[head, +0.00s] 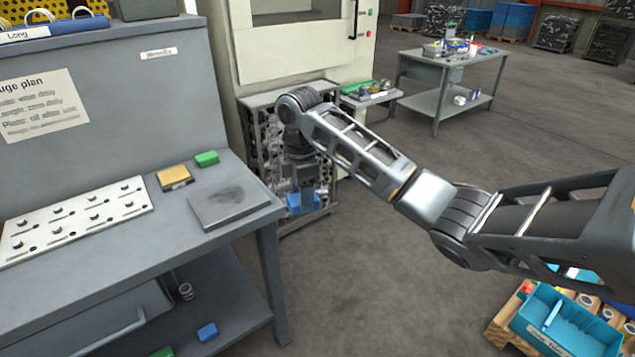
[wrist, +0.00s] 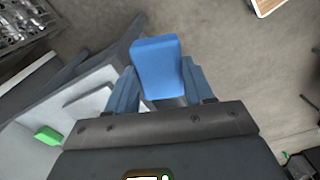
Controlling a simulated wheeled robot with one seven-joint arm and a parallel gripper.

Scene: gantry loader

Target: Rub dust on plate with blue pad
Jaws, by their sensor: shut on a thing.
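My gripper (head: 301,191) is shut on a blue pad (wrist: 157,66), which sits between its two blue fingers in the wrist view. In the head view the gripper hangs off the bench's right end, in front of the machine, with blue showing at its tip. The plate (head: 229,206) is a flat grey square on the bench's right end, with a dark dusty smear on its top. The gripper is to the right of the plate and apart from it.
On the bench (head: 110,290) are a yellow-topped block (head: 174,178), a green block (head: 207,159) and a white slotted board (head: 72,222). Another blue block (head: 207,332) lies on the lower shelf. A blue bin (head: 565,330) stands at bottom right. Open floor lies right of the bench.

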